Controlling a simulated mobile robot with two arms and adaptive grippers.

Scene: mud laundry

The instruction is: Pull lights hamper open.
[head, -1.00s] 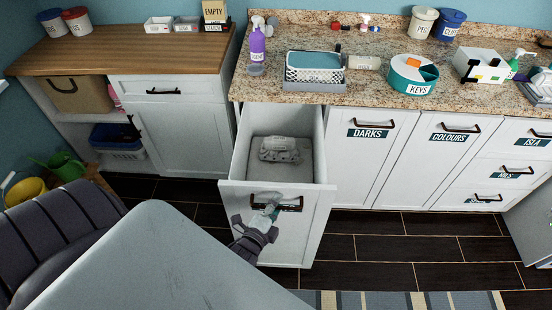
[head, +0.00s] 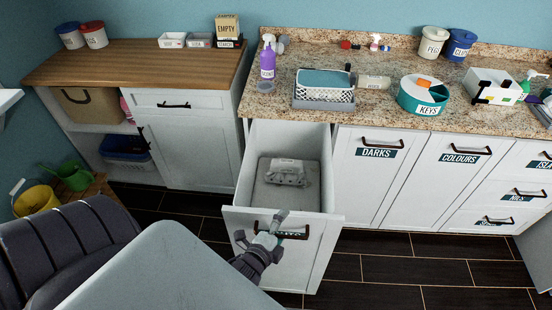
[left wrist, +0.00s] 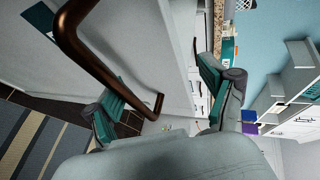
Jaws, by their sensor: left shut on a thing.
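The lights hamper (head: 323,250) is a white pull-out front under the granite counter. It stands well out from the cabinet row, open at the top, with a grey inside and a pale grey folded thing (head: 287,172) in it. Its dark bar handle (head: 303,233) is on the front, and my left gripper covers most of the label there. My left gripper (head: 273,228) is shut on this handle. In the left wrist view the brown handle (left wrist: 96,60) runs between the teal-padded fingers of my left gripper (left wrist: 162,90). My right gripper is not in view.
The shut DARKS (head: 371,185) and COLOURS (head: 446,185) fronts stand to the right. A wooden-topped cabinet (head: 180,145) is at left. A yellow bucket (head: 35,200) and green watering can (head: 73,175) stand at far left. The dark tiled floor (head: 400,268) at right is clear.

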